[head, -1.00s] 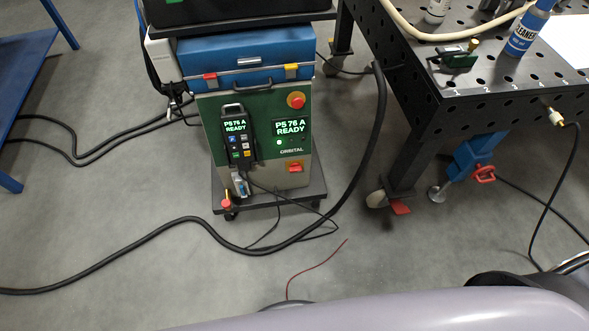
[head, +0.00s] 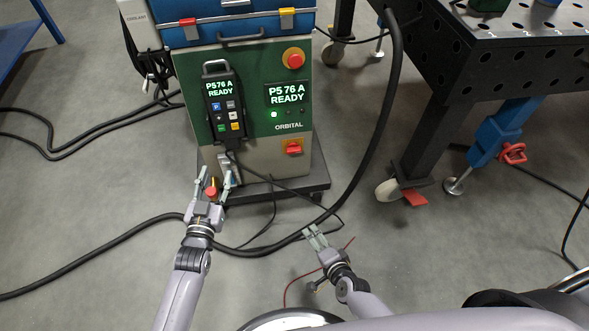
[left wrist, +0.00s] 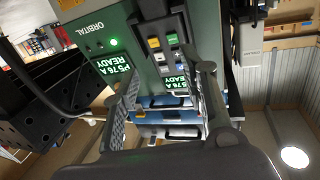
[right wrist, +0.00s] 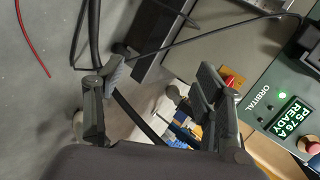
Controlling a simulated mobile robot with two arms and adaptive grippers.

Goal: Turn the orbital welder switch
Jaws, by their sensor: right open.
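The orbital welder (head: 250,75) is a green and grey cabinet on a cart, with a lit screen reading P5 76 A READY. Its red switch (head: 293,148) sits on a pale orange plate low on the right of the front. The switch (right wrist: 231,79) also shows in the right wrist view, partly behind a finger. My right gripper (head: 314,236) is open and empty, below and in front of the switch, apart from it. My left gripper (head: 215,180) is open, in front of the cabinet's lower left. In the left wrist view its fingers (left wrist: 168,105) stand apart with nothing between them.
A handheld pendant (head: 224,105) hangs on the cabinet front. A red emergency stop (head: 293,58) is above the screen. A thick black hose (head: 375,130) and thin cables cross the floor. A dark perforated table (head: 490,60) stands at right.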

